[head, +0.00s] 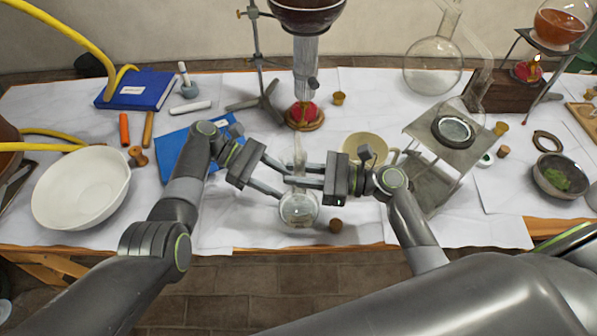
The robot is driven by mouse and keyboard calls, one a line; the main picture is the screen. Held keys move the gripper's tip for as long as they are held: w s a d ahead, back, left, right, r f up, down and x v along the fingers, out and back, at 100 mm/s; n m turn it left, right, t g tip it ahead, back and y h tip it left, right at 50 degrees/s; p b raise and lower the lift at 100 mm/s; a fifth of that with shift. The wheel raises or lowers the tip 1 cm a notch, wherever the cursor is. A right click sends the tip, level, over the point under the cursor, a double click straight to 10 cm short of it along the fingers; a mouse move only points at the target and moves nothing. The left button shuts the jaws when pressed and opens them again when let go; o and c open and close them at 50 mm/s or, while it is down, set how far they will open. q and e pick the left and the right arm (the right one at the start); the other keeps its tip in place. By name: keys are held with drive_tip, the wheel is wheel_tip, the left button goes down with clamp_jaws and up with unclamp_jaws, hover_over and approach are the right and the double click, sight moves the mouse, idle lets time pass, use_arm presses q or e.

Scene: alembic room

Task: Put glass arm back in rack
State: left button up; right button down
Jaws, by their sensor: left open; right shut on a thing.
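My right gripper (296,174) is shut on the upright glass neck of a small clear round flask (298,208) near the table's front edge. My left gripper (281,183) is open, with its fingers close to the same neck; whether they touch it is unclear. A pale, clear bent glass tube (478,48), which looks like the glass arm, is at the back right, above a flask on a metal stand (420,128). Its lower end is hard to make out. A dark wooden block (508,92), possibly the rack, lies behind the stand.
A white bowl (82,188) and blue books (137,90) are at the left. A burner (304,114) stands below a dark vessel (306,14) at the centre back.

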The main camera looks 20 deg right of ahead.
sight(296, 191)
use_arm(q)
drive_tip(key=shift+x, duration=2.65)
drive_tip(key=shift+c, duration=0.2)
drive_tip(key=c, duration=0.7)
